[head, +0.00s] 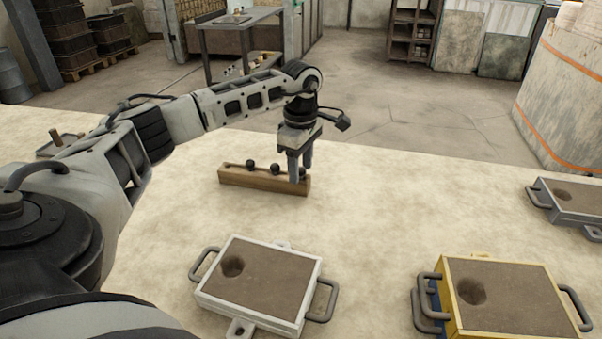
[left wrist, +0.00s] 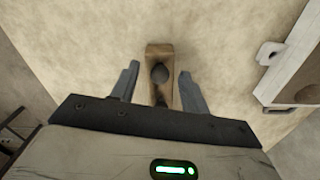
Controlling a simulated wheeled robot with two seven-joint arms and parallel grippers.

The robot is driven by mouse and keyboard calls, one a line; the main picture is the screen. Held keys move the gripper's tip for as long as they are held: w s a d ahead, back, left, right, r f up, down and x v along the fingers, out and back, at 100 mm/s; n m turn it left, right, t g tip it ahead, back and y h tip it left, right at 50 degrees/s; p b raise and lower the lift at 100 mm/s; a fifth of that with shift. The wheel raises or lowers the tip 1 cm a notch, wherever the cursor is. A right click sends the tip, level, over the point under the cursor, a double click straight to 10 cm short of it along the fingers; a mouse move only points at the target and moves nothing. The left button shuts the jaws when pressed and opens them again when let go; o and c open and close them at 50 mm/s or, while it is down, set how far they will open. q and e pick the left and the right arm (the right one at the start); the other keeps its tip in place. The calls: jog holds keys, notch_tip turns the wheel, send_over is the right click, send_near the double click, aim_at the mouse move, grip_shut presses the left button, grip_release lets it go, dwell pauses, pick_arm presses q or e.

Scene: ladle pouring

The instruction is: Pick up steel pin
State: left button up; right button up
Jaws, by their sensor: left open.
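Dark round-headed pins stand in a wooden block (head: 262,183) on the pale table; two heads show clearly, one (head: 250,168) near the left and another (head: 275,169) near the middle. I cannot tell from the head view which is the steel pin. My left gripper (head: 300,178) points down over the right end of the block. In the left wrist view the block (left wrist: 160,51) runs between my open fingers (left wrist: 158,72), with one round pin head (left wrist: 160,73) between them, apart from both. My right gripper is not in view.
A white-framed sand box (head: 265,285) with handles and a hole sits in front. A yellow-framed one (head: 505,300) stands at the lower right, and a grey one (head: 570,200) at the right edge. The table around the block is clear.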

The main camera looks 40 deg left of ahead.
pick_arm(q)
jog(key=c, duration=0.8)
jog(key=shift+r, duration=0.15)
